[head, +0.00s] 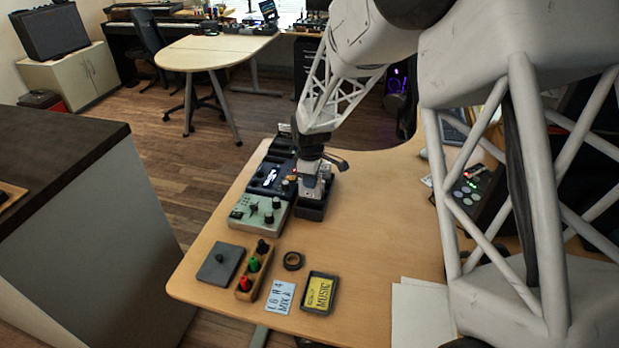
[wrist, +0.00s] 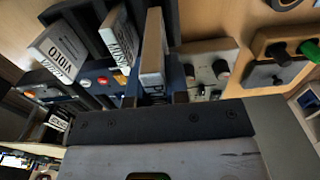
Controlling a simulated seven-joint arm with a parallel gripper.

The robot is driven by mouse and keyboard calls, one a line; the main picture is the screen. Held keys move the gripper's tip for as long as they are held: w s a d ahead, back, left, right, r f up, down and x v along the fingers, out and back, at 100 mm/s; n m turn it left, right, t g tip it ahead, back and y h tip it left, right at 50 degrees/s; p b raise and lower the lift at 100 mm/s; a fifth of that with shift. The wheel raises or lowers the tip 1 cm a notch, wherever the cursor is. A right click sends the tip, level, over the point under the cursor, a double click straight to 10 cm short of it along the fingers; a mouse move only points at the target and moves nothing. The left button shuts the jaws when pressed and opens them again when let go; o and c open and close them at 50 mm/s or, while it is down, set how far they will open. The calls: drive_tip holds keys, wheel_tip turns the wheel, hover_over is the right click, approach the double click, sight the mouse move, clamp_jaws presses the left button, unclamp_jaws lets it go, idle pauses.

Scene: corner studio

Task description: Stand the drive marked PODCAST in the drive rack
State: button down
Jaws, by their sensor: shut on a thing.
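In the wrist view my gripper (wrist: 154,96) is shut on an upright drive (wrist: 152,52) with a brown side. Only what looks like a P shows of its label; the rest is hidden. The rack (wrist: 88,14) shows there as dark walls, with a drive marked VIDEO (wrist: 62,52) and another labelled drive (wrist: 118,38), its label partly readable, standing by them. I cannot tell whether the held drive is inside a slot or beside the rack.
A blue device (head: 270,178) and a grey-green knobbed box (head: 257,212) stand left of the rack. The table's middle is clear.

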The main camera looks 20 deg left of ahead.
sight(310, 197)
drive_tip(key=shift+f, duration=0.15)
drive_tip(key=shift+f, duration=2.65)
drive_tip(key=shift+f, duration=0.65)
drive_tip(key=c, duration=1)
unclamp_jaws()
drive_tip(key=shift+c, duration=0.2)
drive_tip(key=shift+r, duration=0.1)
drive_tip(key=shift+r, duration=2.85)
drive_tip(key=shift+r, duration=0.1)
drive_tip(key=shift+r, duration=2.4)
